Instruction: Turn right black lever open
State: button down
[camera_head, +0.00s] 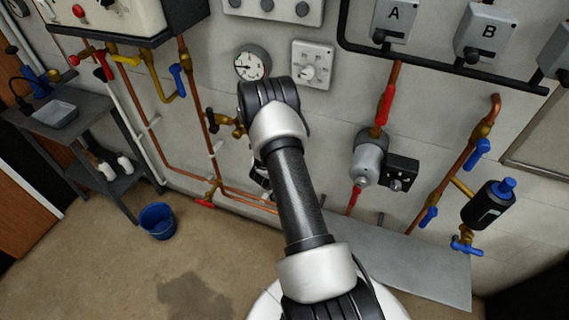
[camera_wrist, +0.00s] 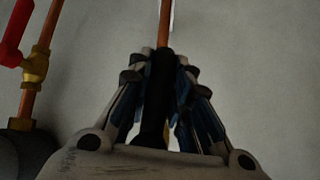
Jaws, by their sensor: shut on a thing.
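In the wrist view, my gripper (camera_wrist: 160,75) has its fingers closed on both sides of a black lever (camera_wrist: 158,95), which stands upright between them. A copper pipe shows just above the lever, and the fingers hide the lever's sides. In the head view, my gripper (camera_head: 262,183) is close to the wall and mostly hidden behind my arm, so the held lever cannot be made out there. Another black lever (camera_head: 211,120) on a brass valve (camera_head: 237,128) points up, left of my arm.
In the wrist view, a red lever (camera_wrist: 14,35) on a brass valve (camera_wrist: 35,68) is at the upper left. In the head view, a grey pump (camera_head: 369,160) and copper pipes are right of my arm. A blue bucket (camera_head: 158,221) stands on the otherwise open floor at left.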

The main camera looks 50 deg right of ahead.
jog(key=shift+s+d+n+p, duration=0.15)
jog(key=shift+s+n+p, duration=0.05)
jog(key=shift+n+p, duration=0.1)
jog(key=shift+g, duration=0.3)
jog(key=c, duration=1.4)
grip_release()
jog(key=shift+c, duration=0.2)
jog(key=v, duration=1.2)
jog(key=shift+f, duration=0.15)
